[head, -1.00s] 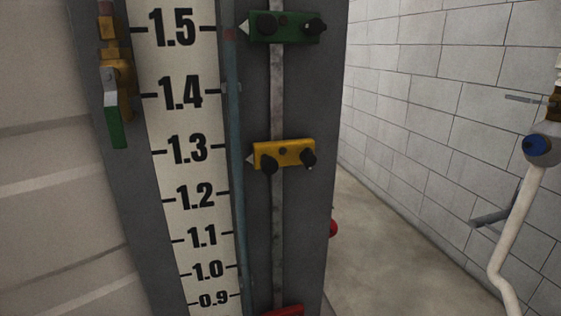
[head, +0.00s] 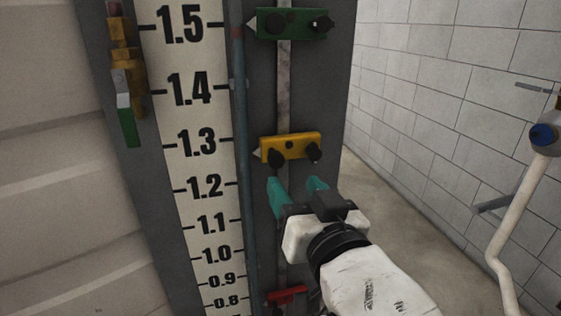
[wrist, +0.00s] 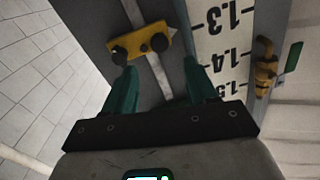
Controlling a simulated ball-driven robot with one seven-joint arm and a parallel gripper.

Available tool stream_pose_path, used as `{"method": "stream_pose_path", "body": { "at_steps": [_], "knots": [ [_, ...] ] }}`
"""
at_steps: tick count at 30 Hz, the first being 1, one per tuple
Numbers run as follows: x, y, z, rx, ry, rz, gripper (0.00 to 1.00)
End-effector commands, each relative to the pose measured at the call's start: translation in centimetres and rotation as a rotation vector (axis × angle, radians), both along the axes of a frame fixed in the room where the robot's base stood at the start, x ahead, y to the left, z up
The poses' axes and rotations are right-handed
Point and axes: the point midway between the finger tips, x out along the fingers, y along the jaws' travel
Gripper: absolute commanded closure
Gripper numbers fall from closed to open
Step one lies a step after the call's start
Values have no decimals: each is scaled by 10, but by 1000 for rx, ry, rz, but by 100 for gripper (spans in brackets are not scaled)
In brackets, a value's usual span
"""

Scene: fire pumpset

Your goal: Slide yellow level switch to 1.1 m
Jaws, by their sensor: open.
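The yellow level switch (head: 290,147) sits on the vertical rail, its pointer just below the 1.3 mark of the scale. It has two black knobs. My gripper (head: 299,184) is open and empty, its teal fingertips a little below the switch in the head view and apart from it. In the wrist view the yellow switch (wrist: 142,46) lies beyond and between the open fingers (wrist: 165,80), nearer the left one. The white scale (head: 196,170) stands left of the rail; its 1.1 mark shows at the height of my gripper's body.
A green switch (head: 292,23) sits higher on the rail near 1.5, and a red switch (head: 287,296) lower, near 0.8. A blue tube (head: 246,150) runs between scale and rail. A brass valve with green handle (head: 128,122) is at left. White pipe (head: 516,215) stands right.

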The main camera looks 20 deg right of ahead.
Motion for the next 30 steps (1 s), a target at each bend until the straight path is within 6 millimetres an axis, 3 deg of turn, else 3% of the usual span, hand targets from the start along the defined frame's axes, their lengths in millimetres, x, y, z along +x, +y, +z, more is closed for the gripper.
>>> {"method": "stream_pose_path", "body": {
  "at_steps": [6,12,18,26,30],
  "knots": [
    [42,2,2,-1,3,-1,43],
    [69,3,1,-1,3,-1,43],
    [80,4,0,0,2,0,43],
    [81,4,-1,-1,3,0,43],
    [81,4,-1,-1,3,0,56]
  ]
}}
